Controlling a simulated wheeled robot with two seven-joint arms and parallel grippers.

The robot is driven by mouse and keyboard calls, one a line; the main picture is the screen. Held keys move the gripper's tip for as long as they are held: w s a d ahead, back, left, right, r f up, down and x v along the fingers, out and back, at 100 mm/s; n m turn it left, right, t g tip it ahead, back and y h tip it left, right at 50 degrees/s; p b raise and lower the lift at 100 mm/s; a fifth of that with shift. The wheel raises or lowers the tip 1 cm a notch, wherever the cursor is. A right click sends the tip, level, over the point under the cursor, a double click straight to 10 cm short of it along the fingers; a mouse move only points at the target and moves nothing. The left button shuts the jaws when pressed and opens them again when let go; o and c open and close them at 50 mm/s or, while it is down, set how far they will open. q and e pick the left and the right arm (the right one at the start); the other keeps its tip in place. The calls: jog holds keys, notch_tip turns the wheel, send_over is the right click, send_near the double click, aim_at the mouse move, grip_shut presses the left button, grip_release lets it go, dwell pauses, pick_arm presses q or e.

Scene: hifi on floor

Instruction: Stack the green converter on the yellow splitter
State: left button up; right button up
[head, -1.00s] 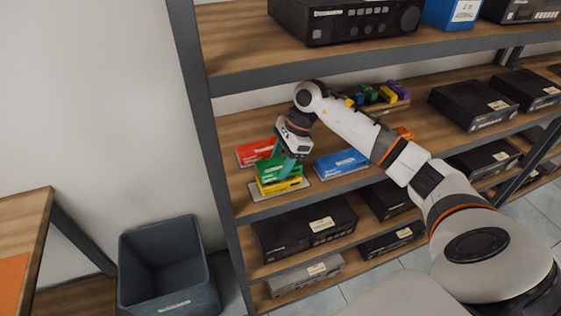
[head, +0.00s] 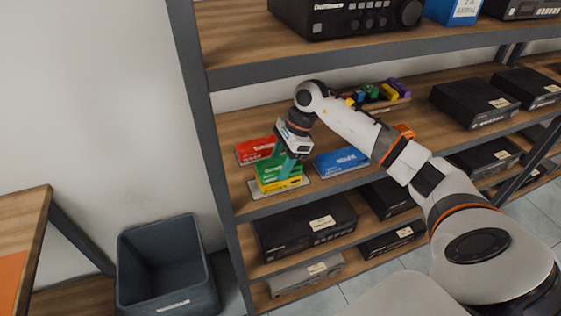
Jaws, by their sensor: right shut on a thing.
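The green converter (head: 270,171) sits directly on top of the yellow splitter (head: 281,186) in the head view, near the front left of the middle shelf. The splitter rests on a thin grey plate (head: 262,192). My right gripper (head: 283,163) reaches down from above and is shut on the green converter, with its fingers hiding part of it. From this angle I cannot tell whether the two boxes touch all along. My left gripper is not in view.
A red box (head: 256,150) lies just behind left, and a blue box (head: 342,161) lies right of the stack. A tray of small coloured items (head: 385,103) is farther back. The shelf's left post (head: 200,130) is close. A grey bin (head: 165,265) stands on the floor.

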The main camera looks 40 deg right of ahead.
dwell(0.3)
jog(key=o, duration=1.2)
jog(key=b+v, duration=0.2)
jog(key=v, duration=0.4)
jog(key=shift+d+r, duration=0.15)
jog(key=shift+r, duration=0.05)
jog(key=shift+s+d+r, duration=0.1)
jog(key=shift+d+r, duration=0.05)
jog(key=shift+r, duration=0.3)
